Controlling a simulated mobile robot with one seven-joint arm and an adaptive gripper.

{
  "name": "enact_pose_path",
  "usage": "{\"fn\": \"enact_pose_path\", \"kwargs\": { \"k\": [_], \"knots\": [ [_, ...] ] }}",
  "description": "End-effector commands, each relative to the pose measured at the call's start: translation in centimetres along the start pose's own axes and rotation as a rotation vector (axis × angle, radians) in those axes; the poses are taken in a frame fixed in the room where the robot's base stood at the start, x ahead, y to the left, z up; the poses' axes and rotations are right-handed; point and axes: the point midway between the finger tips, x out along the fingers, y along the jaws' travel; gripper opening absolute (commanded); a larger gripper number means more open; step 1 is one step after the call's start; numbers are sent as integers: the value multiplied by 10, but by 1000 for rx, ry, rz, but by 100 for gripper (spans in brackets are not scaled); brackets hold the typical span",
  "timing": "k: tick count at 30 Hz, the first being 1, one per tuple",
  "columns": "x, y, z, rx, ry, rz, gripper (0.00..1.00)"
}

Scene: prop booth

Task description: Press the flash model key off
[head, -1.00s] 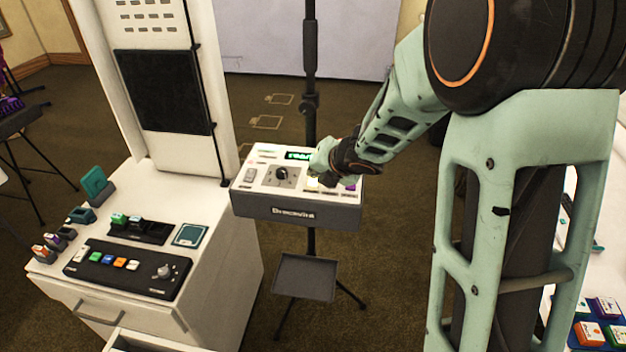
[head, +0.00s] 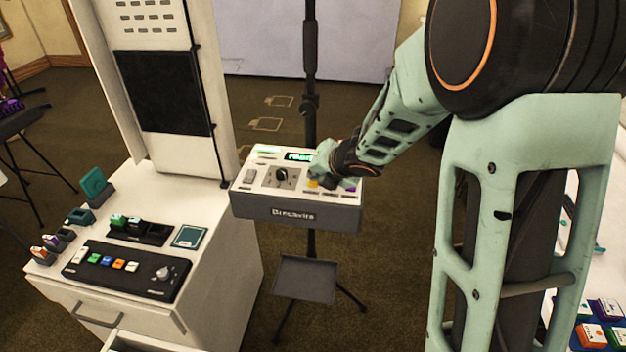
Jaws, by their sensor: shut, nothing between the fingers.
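The flash unit (head: 270,213) is a white-topped box with a dark front, mounted on a stand in the middle of the head view. Its top has a green-lit display (head: 298,156), a black knob (head: 281,174) and a row of small keys near the front right edge. A yellow key (head: 313,183) shows just left of my fingers, and a purple key (head: 350,189) shows to their right. My gripper (head: 328,181) is shut and empty, low over this key row. It hides part of the row. I cannot tell whether it touches a key or which key is the model key.
A white cabinet (head: 215,262) at left carries a black control panel (head: 125,272) with coloured keys, and small blocks. A dark tray (head: 305,279) hangs on the stand below the unit. Coloured blocks (head: 590,334) lie on a surface at right. A pole (head: 311,60) rises behind the unit.

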Motion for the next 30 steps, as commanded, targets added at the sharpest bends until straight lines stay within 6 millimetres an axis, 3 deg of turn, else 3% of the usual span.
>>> {"fn": "enact_pose_path", "kwargs": {
  "k": [13,30],
  "knots": [
    [-6,5,5,0,-1,0,0],
    [-45,33,33,0,-1,0,0]
  ]
}}
